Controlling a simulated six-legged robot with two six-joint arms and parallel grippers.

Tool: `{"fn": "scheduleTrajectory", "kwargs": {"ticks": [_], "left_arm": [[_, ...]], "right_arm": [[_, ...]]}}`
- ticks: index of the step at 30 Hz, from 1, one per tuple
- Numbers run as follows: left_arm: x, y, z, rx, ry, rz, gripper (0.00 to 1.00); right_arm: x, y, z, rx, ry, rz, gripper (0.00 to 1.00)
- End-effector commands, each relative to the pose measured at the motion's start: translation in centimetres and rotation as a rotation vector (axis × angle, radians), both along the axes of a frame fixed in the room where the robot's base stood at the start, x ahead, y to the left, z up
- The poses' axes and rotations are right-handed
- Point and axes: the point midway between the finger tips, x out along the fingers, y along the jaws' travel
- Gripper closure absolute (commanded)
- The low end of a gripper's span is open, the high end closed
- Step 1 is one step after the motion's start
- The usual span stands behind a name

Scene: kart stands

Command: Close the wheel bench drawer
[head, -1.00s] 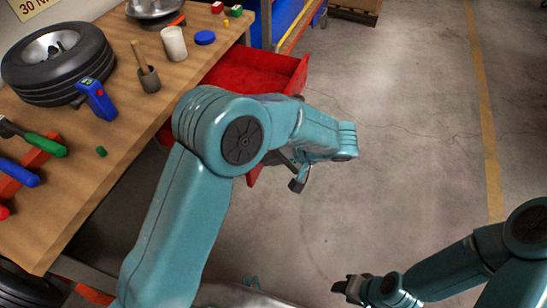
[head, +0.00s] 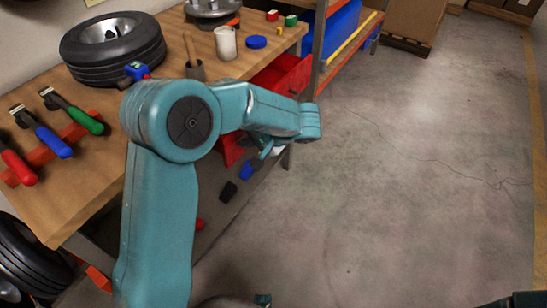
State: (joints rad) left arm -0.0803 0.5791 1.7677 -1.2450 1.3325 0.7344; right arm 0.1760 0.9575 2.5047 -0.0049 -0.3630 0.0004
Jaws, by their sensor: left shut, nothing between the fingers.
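The red wheel bench drawer (head: 292,78) is under the top of the wooden bench (head: 95,195), on its right side. Its far part shows beyond my left arm and still stands out a little past the bench edge. More red shows below the arm. The middle of the drawer front is hidden behind the arm. My left gripper (head: 268,150) is shut and empty, low beside the drawer's near part. Whether it touches the drawer I cannot tell.
The bench top holds a tyre (head: 112,48), a white cup (head: 226,43), a blue disc (head: 256,42) and several tools. Small blue (head: 246,170) and black (head: 228,192) items lie below the bench. A shelf rack (head: 345,40) stands behind. The floor at right is clear.

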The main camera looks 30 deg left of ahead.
Motion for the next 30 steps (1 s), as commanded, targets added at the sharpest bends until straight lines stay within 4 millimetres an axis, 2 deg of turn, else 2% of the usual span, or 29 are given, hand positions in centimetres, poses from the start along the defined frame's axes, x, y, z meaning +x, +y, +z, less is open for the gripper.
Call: {"fn": "scheduleTrajectory", "kwargs": {"ticks": [1, 6, 13, 21, 30], "left_arm": [[0.0, 1.5, -0.3, 0.001, -0.002, 0.006, 1.00], [0.1, 5.5, -0.2, 0.001, -0.002, 0.005, 1.00], [0.3, 9.3, -0.1, 0.001, -0.001, 0.004, 1.00], [0.4, 11.3, 0.0, 0.001, 0.000, 0.000, 1.00], [0.4, 11.8, 0.1, 0.005, -0.001, 0.002, 1.00]], "right_arm": [[0.0, 0.0, -0.7, 0.000, 0.000, 0.000, 0.57], [0.0, 0.0, -1.5, 0.000, 0.000, 0.000, 0.57], [0.0, 0.0, -2.1, 0.000, 0.000, 0.000, 0.57], [0.0, 0.0, -2.3, 0.000, 0.000, 0.000, 0.57], [0.0, 0.0, -2.3, 0.000, 0.000, 0.000, 0.57]]}}
